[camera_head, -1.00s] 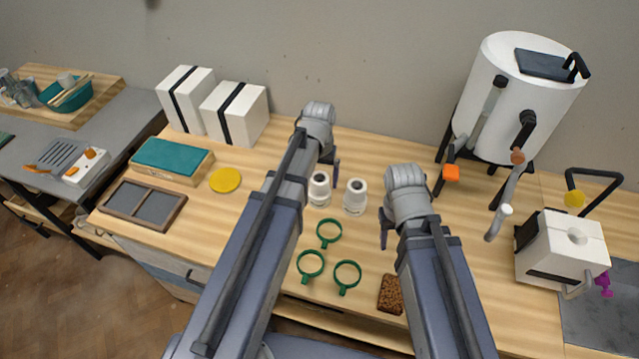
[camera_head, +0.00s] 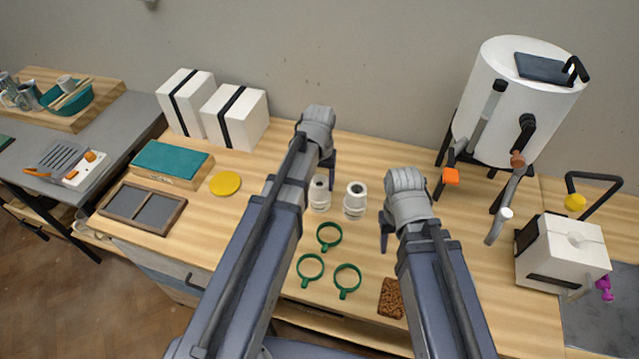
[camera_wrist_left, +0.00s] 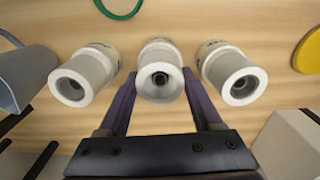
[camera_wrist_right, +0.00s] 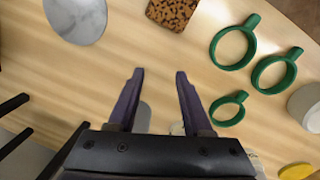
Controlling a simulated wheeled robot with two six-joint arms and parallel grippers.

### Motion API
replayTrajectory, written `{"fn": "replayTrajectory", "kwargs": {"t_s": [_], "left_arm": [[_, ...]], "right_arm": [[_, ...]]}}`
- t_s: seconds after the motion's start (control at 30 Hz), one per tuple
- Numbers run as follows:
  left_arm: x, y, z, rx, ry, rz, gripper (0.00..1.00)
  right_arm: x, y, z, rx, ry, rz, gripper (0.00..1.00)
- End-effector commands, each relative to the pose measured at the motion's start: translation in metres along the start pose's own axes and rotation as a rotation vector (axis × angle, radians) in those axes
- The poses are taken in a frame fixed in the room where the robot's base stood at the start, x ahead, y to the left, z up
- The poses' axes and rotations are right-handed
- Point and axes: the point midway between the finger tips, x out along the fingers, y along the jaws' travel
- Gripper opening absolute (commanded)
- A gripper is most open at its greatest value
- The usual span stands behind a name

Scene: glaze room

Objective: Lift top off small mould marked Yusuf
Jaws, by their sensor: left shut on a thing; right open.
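Three small white round moulds stand in a row, each with a hollow collar on top. My left gripper (camera_wrist_left: 160,92) is shut on the collar of the middle mould (camera_wrist_left: 160,57), one finger at each side. The other two moulds, left (camera_wrist_left: 83,75) and right (camera_wrist_left: 230,74) in the left wrist view, stand free beside it. Dark marks show on their sides but I cannot read a name. In the head view the held mould (camera_head: 319,197) and one neighbour (camera_head: 354,202) show; my left arm hides the third. My right gripper (camera_wrist_right: 159,75) is open and empty above the bench.
Green rings (camera_head: 329,236) and a brown speckled block (camera_head: 391,298) lie in front of the moulds. A yellow disc (camera_head: 225,183) and strapped white blocks (camera_head: 235,116) are at the left.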

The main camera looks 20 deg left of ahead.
Motion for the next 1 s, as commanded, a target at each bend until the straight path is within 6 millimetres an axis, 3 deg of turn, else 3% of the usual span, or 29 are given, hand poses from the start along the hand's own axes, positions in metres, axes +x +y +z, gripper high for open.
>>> {"fn": "replayTrajectory", "kwargs": {"t_s": [0.27, 0.8, 1.0], "left_arm": [[-0.017, 0.000, 0.000, 0.000, 0.000, 0.000, 0.09], [-0.093, 0.000, 0.000, 0.000, 0.000, 0.000, 0.09], [-0.101, 0.000, 0.000, 0.000, 0.000, 0.000, 0.09]], "right_arm": [[-0.017, 0.002, 0.001, 0.000, 0.000, 0.000, 0.50], [-0.092, 0.009, 0.005, -0.001, 0.000, 0.000, 0.50], [-0.101, 0.010, 0.006, -0.001, 0.000, 0.000, 0.50]]}}
